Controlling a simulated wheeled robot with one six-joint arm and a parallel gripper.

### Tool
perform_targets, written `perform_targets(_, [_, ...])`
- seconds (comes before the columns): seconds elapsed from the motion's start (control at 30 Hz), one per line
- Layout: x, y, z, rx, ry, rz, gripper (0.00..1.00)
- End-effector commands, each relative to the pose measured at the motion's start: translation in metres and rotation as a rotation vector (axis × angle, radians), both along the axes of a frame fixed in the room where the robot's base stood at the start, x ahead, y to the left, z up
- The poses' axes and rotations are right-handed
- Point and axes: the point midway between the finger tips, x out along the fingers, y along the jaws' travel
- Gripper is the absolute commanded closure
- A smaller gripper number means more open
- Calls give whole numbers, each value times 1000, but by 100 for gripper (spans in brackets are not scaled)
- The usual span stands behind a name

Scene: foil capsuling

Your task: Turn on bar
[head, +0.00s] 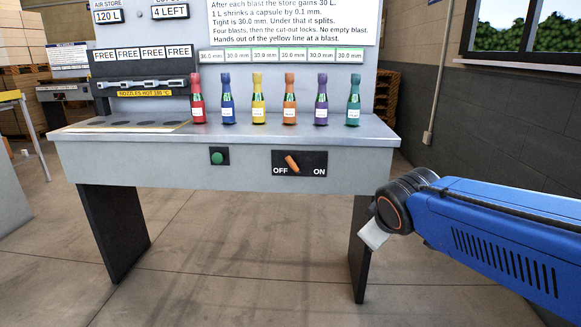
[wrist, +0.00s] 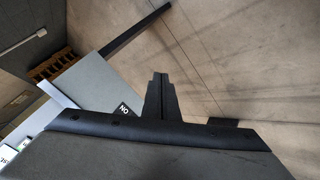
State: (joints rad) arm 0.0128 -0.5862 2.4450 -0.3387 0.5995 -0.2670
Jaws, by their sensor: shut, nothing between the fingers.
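The OFF/ON switch panel (head: 299,163) is black and sits on the front face of the bench. Its orange lever (head: 291,162) slants with its upper end to the left, toward OFF. A dark nozzle bar (head: 145,84) with a yellow "nozzles hot" label is mounted at the back left. My gripper (wrist: 160,78) shows in the wrist view as two dark fingers shut together and empty. The lettered edge of the switch panel (wrist: 124,109) shows left of the fingers, apart from them. The lever is hidden there. In the head view my arm is at the right, clear of the bench.
The grey bench (head: 230,141) carries a row of several coloured bottles, including a red one (head: 198,100) and a teal one (head: 353,103). A green button (head: 217,158) sits left of the switch. Bench legs (head: 113,235) stand below. The floor in front is clear.

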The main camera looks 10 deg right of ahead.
Motion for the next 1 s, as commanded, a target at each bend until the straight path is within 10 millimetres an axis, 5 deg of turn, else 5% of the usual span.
perform_targets(0.23, [128, -1, 46, -422, -149, 397, 100])
perform_targets(0.5, [240, 46, 62, -837, -292, 889, 100])
perform_targets(0.7, [281, 85, 52, -1027, -382, 1171, 100])
perform_targets(1.0, [293, 103, 45, -1106, -429, 1300, 100])
